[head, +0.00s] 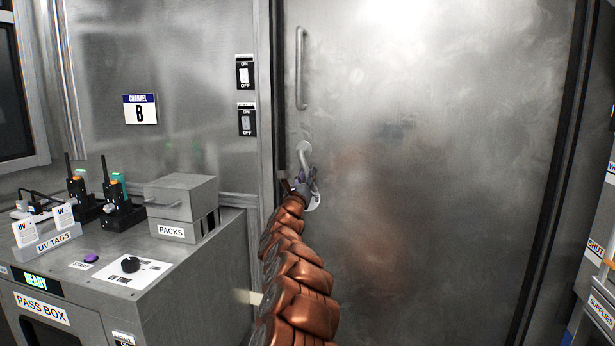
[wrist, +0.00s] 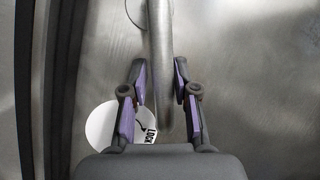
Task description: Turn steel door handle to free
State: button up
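The steel door handle (head: 304,156) is a curved lever on the metal door (head: 430,190), hanging down from its round mount. In the wrist view the handle (wrist: 160,60) runs down from the top edge between my fingers. My gripper (head: 309,180) is at the lower part of the lever. In the wrist view my gripper (wrist: 160,66) has its purple-padded fingers on either side of the handle, with narrow gaps showing, so it looks open around it. A white round label reading LOCK (wrist: 103,128) lies behind the handle's lower end, partly covered by my left finger.
A vertical pull bar (head: 300,68) is above the handle. The door frame (head: 270,120) runs close on the left. The pass box (head: 190,275) stands at left with radios, a PACKS box (head: 182,205) and UV tags. Shelving (head: 598,280) is at far right.

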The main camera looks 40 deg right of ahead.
jog(key=shift+o, duration=1.1)
jog(key=shift+s+a+f, duration=0.2)
jog(key=shift+f, duration=0.05)
jog(key=v, duration=1.1)
jog(key=shift+s+a, duration=0.1)
jog(key=shift+a, duration=0.05)
